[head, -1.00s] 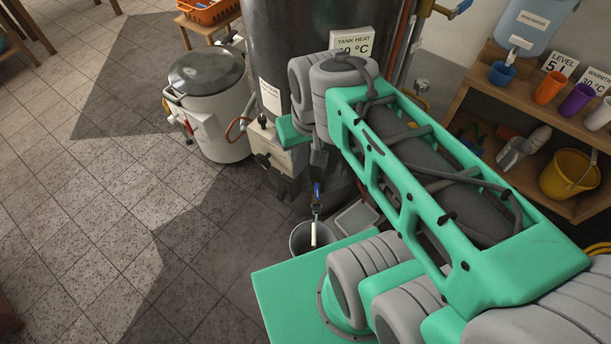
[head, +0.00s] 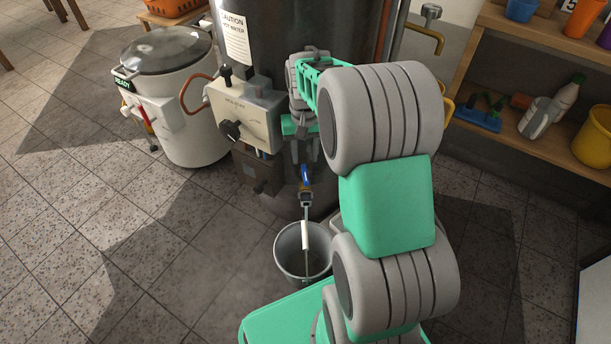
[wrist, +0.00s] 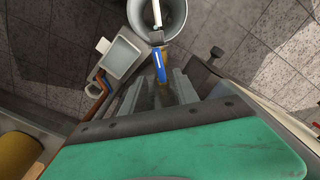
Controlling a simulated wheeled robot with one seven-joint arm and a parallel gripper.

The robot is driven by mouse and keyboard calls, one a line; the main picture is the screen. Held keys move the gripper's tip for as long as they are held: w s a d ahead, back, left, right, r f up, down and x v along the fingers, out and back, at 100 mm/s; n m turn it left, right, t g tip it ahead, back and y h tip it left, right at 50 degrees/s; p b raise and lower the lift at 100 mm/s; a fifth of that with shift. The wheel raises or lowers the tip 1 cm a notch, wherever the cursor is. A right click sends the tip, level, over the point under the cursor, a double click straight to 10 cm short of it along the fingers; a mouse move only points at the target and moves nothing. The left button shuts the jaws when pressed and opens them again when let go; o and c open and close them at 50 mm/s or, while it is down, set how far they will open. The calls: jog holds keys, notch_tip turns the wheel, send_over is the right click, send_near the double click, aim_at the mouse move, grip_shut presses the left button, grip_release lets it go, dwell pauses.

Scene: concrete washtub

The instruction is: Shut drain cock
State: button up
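The drain cock (head: 305,190) is low on the front of the dark tank, with a blue lever (head: 305,174). A narrow white streak below its outlet runs into a grey bucket (head: 287,262); I cannot tell if it is water or a tube. In the wrist view the blue lever (wrist: 159,68) is just beyond my gripper (wrist: 164,90). The grey fingers are apart, with brass of the cock showing between them. My gripper (head: 303,150) is just above the lever in the head view. Whether a finger touches the lever is unclear.
A control box (head: 246,115) with knobs is left of the cock, beside a lidded white pot (head: 178,120). A wooden shelf (head: 515,150) with a yellow bucket stands at right. The left floor is clear.

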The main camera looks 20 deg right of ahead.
aim_at(305, 172)
notch_tip(305, 172, down, 7)
jog(key=b, duration=0.2)
jog(key=shift+r+b, duration=0.2)
jog(key=shift+b, duration=0.1)
jog(key=shift+c, duration=0.6)
grip_shut()
